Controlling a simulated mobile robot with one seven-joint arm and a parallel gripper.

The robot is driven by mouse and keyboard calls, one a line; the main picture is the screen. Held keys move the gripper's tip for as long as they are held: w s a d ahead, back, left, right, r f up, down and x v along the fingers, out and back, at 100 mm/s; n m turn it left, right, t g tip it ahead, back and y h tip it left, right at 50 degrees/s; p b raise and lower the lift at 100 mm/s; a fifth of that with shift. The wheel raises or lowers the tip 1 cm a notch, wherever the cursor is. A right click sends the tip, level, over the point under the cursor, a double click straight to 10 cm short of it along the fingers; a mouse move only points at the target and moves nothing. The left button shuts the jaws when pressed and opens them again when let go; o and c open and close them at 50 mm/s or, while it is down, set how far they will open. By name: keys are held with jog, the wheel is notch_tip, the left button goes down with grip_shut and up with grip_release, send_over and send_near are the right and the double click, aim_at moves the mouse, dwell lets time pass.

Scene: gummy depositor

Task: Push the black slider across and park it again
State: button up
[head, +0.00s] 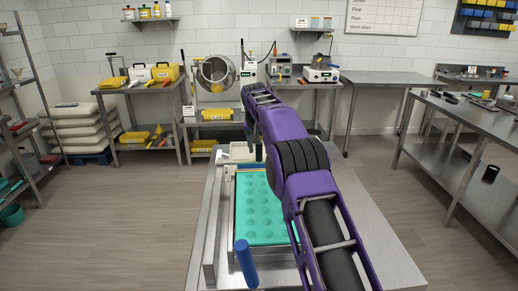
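A teal mould tray (262,207) with rows of round cavities lies on the steel table in front of me. A pale grey-white depositor part (238,152) stands at its far end. A small dark upright piece (258,152) shows there, close to my arm; I cannot tell whether it is the black slider or its handle. A blue upright handle (246,264) stands at the near end of the tray. My purple arm reaches forward over the right side of the tray. My gripper is at its far end, by the depositor part; its fingers are too small and hidden to make out.
The steel table (390,262) has bare room to the right of the tray. A long bench (450,140) with tools stands at right, shelving (22,120) at left. Back tables hold yellow bins and a round steel drum (216,74). The floor between is clear.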

dwell(0.3)
jog(key=v, duration=1.7)
jog(key=shift+r, duration=0.2)
jog(key=w+f+m, duration=0.2)
jog(key=f+m, duration=0.3)
jog(key=m, duration=0.7)
jog(key=w+f+m, duration=0.2)
jog(key=f+m, duration=0.3)
jog(key=m, duration=0.7)
jog(key=w+d+f+m, duration=0.1)
jog(key=f+m, duration=0.5)
jog(key=m, duration=0.6)
jog(key=shift+w+d, duration=0.1)
jog(key=shift+w, duration=0.7)
